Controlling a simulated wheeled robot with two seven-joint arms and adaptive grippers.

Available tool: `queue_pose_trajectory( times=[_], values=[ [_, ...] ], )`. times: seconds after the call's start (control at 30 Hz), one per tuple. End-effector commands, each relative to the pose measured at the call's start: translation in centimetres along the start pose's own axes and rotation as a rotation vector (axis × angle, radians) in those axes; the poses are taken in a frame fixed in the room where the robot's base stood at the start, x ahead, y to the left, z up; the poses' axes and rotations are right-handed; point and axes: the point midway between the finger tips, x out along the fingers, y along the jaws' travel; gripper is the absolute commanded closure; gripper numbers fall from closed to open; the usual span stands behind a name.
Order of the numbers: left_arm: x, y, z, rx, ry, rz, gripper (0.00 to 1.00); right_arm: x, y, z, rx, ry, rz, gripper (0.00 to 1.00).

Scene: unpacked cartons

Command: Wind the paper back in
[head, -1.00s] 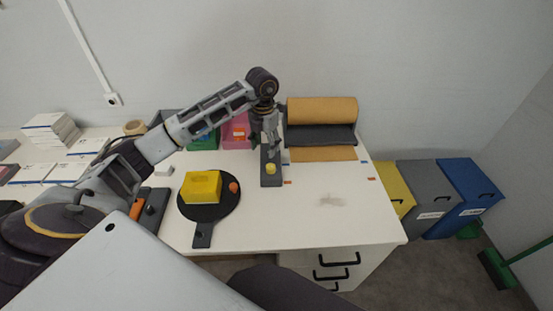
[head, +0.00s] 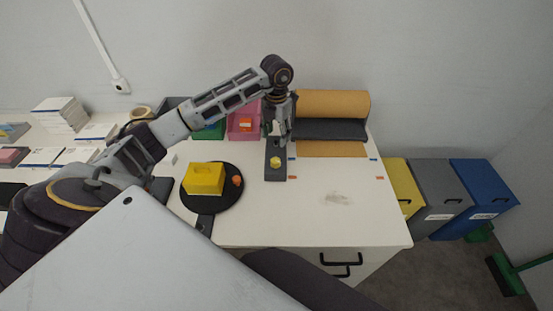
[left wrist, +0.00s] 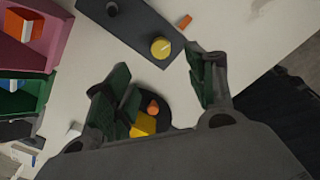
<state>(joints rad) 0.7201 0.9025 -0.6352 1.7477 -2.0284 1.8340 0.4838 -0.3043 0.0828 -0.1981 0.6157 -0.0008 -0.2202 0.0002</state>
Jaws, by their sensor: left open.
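A brown paper roll (head: 333,102) sits on a dark dispenser (head: 335,129) at the back of the white table. A short strip of paper (head: 331,149) lies flat in front of it. Left of the paper is a dark grey control box (head: 274,173) with a yellow knob (head: 275,162). In the left wrist view the box shows the yellow knob (left wrist: 160,47) and a black knob (left wrist: 112,9). My left gripper (head: 280,138) is over the back part of the box. Its green-padded fingers (left wrist: 162,88) are spread and empty. My right gripper is out of view.
A yellow block (head: 204,178) and an orange knob (head: 237,181) are on a round black plate left of the box. Green and pink bins (head: 238,126) stand behind. The table's right front is clear. Yellow, grey and blue bins (head: 480,185) stand right of the table.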

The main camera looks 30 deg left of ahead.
Motion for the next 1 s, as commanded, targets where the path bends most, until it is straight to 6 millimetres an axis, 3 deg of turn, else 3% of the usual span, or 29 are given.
queue_pose_trajectory(
  times=[0.3,0.77,1.0],
  values=[
    [3.3,0.0,-0.1,0.000,0.002,0.000,0.44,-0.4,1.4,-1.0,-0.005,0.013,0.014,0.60],
    [9.4,0.0,-0.1,0.000,0.003,-0.001,0.44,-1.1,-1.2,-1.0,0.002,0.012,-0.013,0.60],
    [12.0,0.0,0.0,0.000,0.000,-0.001,0.44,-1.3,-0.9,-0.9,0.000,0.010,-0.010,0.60]
  ],
)
